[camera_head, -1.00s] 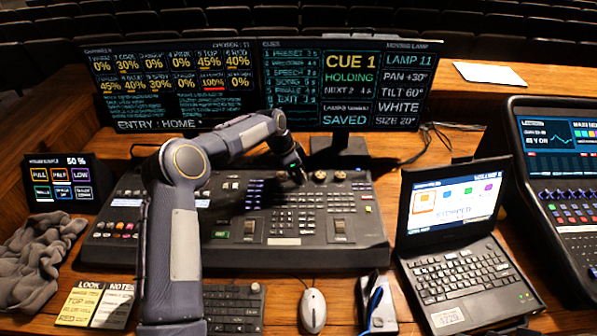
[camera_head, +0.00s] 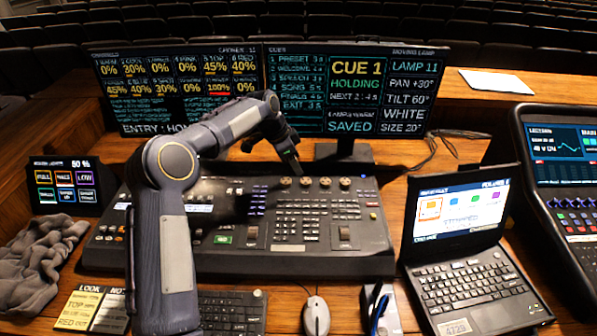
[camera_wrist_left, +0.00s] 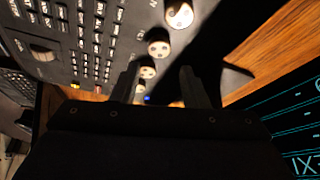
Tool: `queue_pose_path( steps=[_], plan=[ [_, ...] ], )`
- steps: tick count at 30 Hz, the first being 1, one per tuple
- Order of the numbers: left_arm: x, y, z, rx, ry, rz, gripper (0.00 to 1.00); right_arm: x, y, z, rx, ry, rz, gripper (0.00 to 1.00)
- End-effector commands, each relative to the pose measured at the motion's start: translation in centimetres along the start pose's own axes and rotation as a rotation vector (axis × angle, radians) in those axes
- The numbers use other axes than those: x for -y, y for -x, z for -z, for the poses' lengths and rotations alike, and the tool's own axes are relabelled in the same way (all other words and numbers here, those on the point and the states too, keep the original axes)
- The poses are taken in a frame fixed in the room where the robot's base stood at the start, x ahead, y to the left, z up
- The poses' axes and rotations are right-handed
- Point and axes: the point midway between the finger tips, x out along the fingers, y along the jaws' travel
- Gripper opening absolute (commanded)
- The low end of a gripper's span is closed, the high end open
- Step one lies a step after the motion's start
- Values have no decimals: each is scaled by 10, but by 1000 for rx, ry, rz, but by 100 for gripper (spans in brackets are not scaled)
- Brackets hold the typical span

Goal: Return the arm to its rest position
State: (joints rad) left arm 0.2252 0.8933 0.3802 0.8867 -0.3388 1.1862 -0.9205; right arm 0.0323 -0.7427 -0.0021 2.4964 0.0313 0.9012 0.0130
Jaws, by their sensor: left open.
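My left arm (camera_head: 177,240) rises from the bottom left in the head view and bends over the lighting console (camera_head: 290,262). The knobs (camera_wrist_left: 159,48) and button rows of the console (camera_wrist_left: 85,40) lie beyond the fingers. My right gripper is in neither view.
Two monitors (camera_head: 178,85) (camera_head: 350,90) stand close behind the gripper. A laptop (camera_head: 465,275) and a second console (camera_head: 570,190) stand at right. A small touch panel (camera_head: 65,185), a grey cloth (camera_head: 38,262), a keyboard (camera_head: 230,312) and a mouse (camera_head: 316,316) lie around the console.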

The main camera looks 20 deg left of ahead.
Motion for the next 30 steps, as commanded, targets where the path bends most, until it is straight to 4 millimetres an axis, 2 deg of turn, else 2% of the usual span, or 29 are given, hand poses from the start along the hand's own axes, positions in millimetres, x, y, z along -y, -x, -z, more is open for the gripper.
queue_pose_path(
  steps=[17,20,23,27,30],
  plan=[
    [-3,11,1,0,4,4,40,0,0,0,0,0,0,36],
    [-14,32,2,2,23,20,40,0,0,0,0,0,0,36],
    [-36,66,-1,3,69,47,40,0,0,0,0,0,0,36],
    [-81,116,-17,2,177,90,40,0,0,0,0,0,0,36],
    [-116,144,-35,-7,270,116,40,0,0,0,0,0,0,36]
  ],
)
